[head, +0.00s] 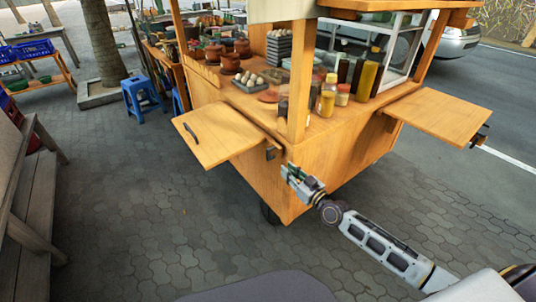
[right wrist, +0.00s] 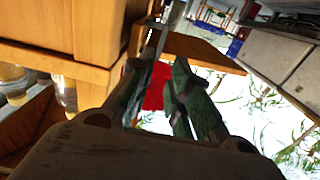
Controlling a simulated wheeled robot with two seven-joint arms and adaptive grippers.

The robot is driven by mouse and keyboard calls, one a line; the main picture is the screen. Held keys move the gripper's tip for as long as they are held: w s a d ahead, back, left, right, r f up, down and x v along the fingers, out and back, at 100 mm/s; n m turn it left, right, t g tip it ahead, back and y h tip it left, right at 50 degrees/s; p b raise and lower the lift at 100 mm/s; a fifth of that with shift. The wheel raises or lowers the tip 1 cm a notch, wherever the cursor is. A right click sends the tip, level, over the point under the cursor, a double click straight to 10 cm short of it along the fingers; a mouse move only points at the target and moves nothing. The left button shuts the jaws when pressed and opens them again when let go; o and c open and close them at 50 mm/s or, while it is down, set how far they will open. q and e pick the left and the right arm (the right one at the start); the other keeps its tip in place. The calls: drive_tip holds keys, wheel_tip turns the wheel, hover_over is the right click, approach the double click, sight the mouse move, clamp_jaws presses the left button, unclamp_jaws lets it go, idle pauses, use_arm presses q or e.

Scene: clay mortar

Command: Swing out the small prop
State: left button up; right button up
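The wooden cart (head: 330,165) has a fold-out side board (head: 215,135) with a dark handle, standing out level on its left side. A small dark bracket-like piece (head: 270,153) sits under that board at the cart's corner; it may be the small prop, but I cannot tell for sure. My right gripper (head: 287,172) is just below and right of this piece, close to the cart's front face. Contact with the cart cannot be told. My left gripper is not in view.
Another side board (head: 440,117) stands out on the cart's right. Bottles (head: 366,78), clay pots (head: 230,62) and an egg tray (head: 258,82) crowd the cart top. A blue stool (head: 140,98) stands behind left. The paving (head: 150,220) in front is clear.

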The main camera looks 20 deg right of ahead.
sight(269, 154)
drive_tip(key=shift+b+x, duration=0.55)
drive_tip(key=shift+x, duration=3.8)
drive_tip(key=shift+b+x, duration=0.35)
drive_tip(key=shift+x, duration=1.6)
drive_tip(key=shift+w+a+f, duration=0.1)
drive_tip(key=shift+w+a, duration=0.05)
drive_tip(key=shift+w, duration=0.2)
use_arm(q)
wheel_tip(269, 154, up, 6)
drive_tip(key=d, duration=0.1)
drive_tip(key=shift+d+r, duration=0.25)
use_arm(e)
drive_tip(key=shift+w, duration=0.1)
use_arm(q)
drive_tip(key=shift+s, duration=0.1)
use_arm(e)
drive_tip(key=shift+c, duration=0.3)
